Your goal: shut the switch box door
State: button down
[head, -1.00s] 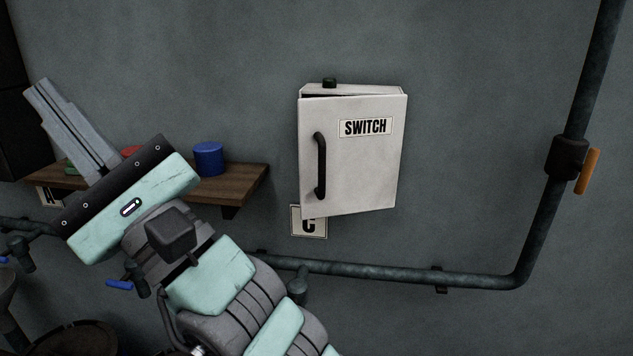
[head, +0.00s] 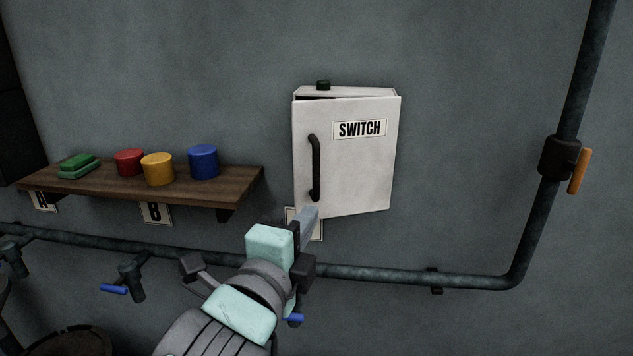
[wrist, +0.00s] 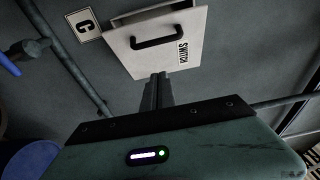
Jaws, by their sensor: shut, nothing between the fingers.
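The switch box (head: 299,150) is a pale box on the grey wall. Its door (head: 362,165) carries a SWITCH label and a black bar handle (head: 315,168) near its left edge. The door stands slightly ajar, with a dark gap along its top left. My gripper (head: 312,212) is shut and empty, just below the door's lower left edge in the head view. In the wrist view, the shut fingers (wrist: 157,80) point at the door (wrist: 150,58), whose handle (wrist: 168,30) lies beyond them. I cannot tell whether the fingertips touch the door.
A wooden shelf (head: 130,188) at left holds a green block (head: 78,167) and red (head: 129,161), yellow (head: 158,170) and blue (head: 204,161) pots. A dark pipe (head: 390,276) runs below the box and rises at right past an orange-handled valve (head: 579,171). The wall right of the box is clear.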

jog(key=p, duration=0.3)
send_near(317, 183)
jog(key=w+d+r, duration=0.2)
jog(key=w+d, duration=0.1)
jog(key=d, duration=0.2)
jog(key=w, duration=0.1)
jog(key=w+a+p, duration=0.1)
jog(key=shift+w+a+p, duration=0.25)
jog(key=shift+w+p, duration=0.15)
jog(key=shift+w+f, duration=0.1)
jog(key=shift+f, duration=0.05)
